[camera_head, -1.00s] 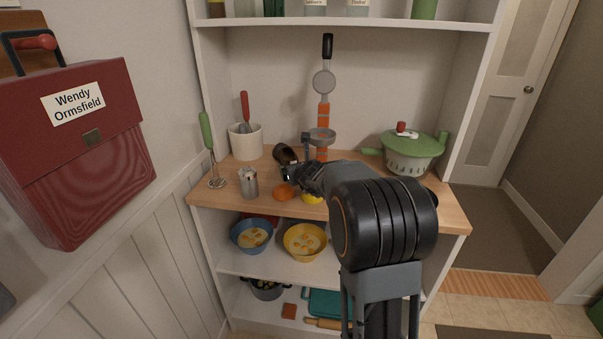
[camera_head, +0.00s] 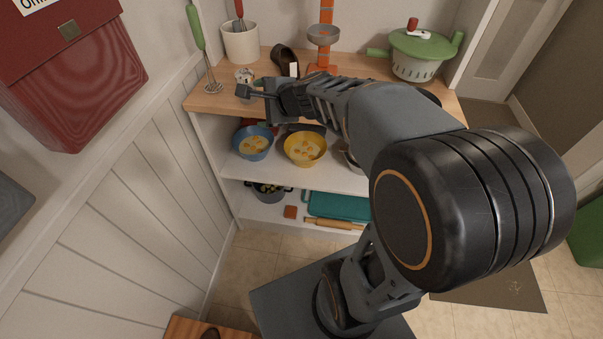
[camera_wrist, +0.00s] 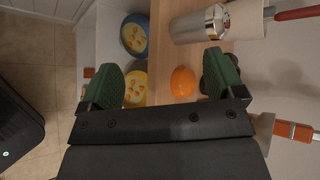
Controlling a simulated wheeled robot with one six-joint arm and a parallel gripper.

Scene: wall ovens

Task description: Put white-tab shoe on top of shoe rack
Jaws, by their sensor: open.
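A dark brown shoe (camera_head: 280,58) with a white tab (camera_head: 293,70) stands on the wooden counter, against the orange stand. My gripper (camera_head: 252,92) is in front of the shoe, over the counter's front edge, and holds nothing. In the wrist view my gripper (camera_wrist: 165,82) shows its two green fingers spread wide, with an orange beyond the gap. Dark parts behind the right finger look like the shoe, mostly hidden. A wooden slatted surface (camera_head: 185,328) at the bottom edge bears a dark item; I cannot tell whether it is the shoe rack.
A metal shaker (camera_wrist: 196,24), an orange (camera_wrist: 183,82), a whisk holder (camera_head: 240,40) and a green-lidded colander (camera_head: 415,65) crowd the counter. Blue (camera_head: 252,143) and yellow (camera_head: 305,148) bowls sit on the shelf below. A red box (camera_head: 75,80) hangs at left.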

